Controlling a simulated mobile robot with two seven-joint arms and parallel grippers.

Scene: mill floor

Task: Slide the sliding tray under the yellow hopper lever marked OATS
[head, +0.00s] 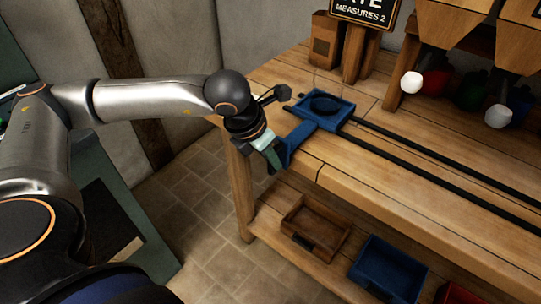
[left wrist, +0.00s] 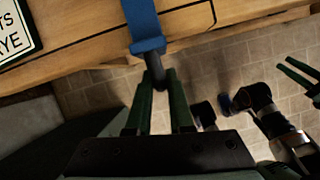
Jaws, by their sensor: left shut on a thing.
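The blue sliding tray (head: 338,117) sits at the left end of two dark rails on the wooden bench, with a dark round shape in its middle. A blue arm (head: 296,143) runs from it over the bench's front edge. My left gripper (head: 271,153) is at the end of this arm. In the left wrist view, its fingers (left wrist: 160,88) are shut on a dark handle (left wrist: 157,66) below the blue arm (left wrist: 145,22). My right gripper (left wrist: 298,74) shows at the right edge there, its fingers apart and empty. No yellow lever or OATS mark is visible.
The dark rails (head: 430,155) run clear toward the right. A sign ending in MEASURES 2 (head: 362,12) stands at the back. A brown bin (head: 313,228) and blue bin (head: 388,272) rest on the lower shelf.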

